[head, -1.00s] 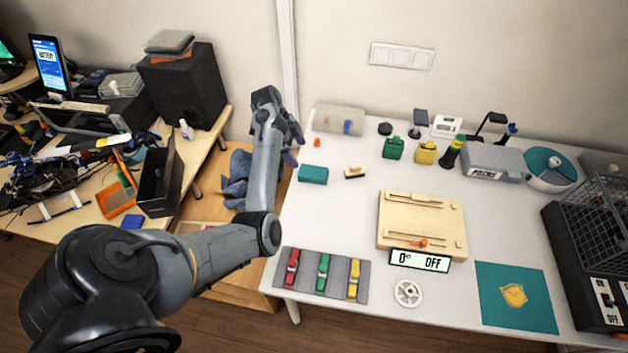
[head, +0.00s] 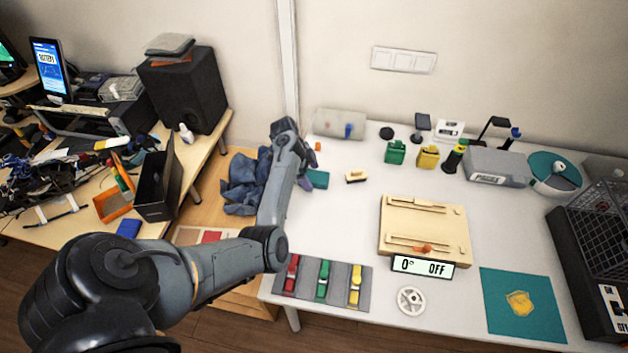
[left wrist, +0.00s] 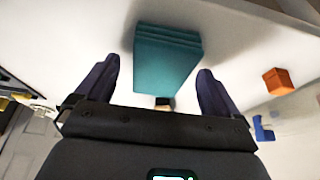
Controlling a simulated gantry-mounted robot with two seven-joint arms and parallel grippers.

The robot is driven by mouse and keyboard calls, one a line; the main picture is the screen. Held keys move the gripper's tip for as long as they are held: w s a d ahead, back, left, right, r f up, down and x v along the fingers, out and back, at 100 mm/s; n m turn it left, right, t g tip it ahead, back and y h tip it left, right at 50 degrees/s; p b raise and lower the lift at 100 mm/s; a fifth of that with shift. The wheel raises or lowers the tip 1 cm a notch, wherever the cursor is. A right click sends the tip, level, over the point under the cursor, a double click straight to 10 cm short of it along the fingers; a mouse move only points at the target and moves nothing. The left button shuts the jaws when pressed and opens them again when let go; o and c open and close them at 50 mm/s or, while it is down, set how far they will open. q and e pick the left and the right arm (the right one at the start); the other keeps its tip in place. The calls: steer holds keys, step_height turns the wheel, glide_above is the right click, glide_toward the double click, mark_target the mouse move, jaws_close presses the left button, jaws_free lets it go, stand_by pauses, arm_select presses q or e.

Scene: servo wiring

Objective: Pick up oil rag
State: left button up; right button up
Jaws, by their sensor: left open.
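A teal, layered folded cloth, which looks like the oil rag (head: 318,179), lies on the white table near its left edge. In the head view my left gripper (head: 305,172) is just left of it and hides part of it. In the left wrist view the rag (left wrist: 167,58) shows between and beyond the two dark fingers of my left gripper (left wrist: 158,75). The fingers are apart and open, with the rag not gripped; whether they touch it I cannot tell. My right gripper is not in view.
A small brush-like block (head: 356,176) lies right of the rag. An orange cube (left wrist: 278,81) and a clear case (head: 340,123) are near the back left. A wooden jig (head: 425,215) stands mid-table. A mat with red, green and yellow pieces (head: 310,285) is in front.

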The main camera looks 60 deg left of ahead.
mark_target(316, 176)
arm_select(q)
steer(key=c, duration=1.1)
steer(key=shift+r, duration=0.1)
steer(key=shift+r, duration=0.55)
step_height(316, 176, up, 2)
steer(key=shift+r+p, duration=0.25)
steer(key=shift+p, duration=0.3)
steer(key=w+d+r, duration=0.1)
steer(key=d+r, duration=0.1)
steer(key=d, duration=0.1)
steer(key=w+d+r+p, duration=0.1)
steer(key=d+r, duration=0.1)
steer(key=d, duration=0.2)
steer(key=w+d+r+p, duration=0.1)
steer(key=d+r, duration=0.2)
steer(key=d, duration=0.1)
steer(key=shift+w, duration=0.35)
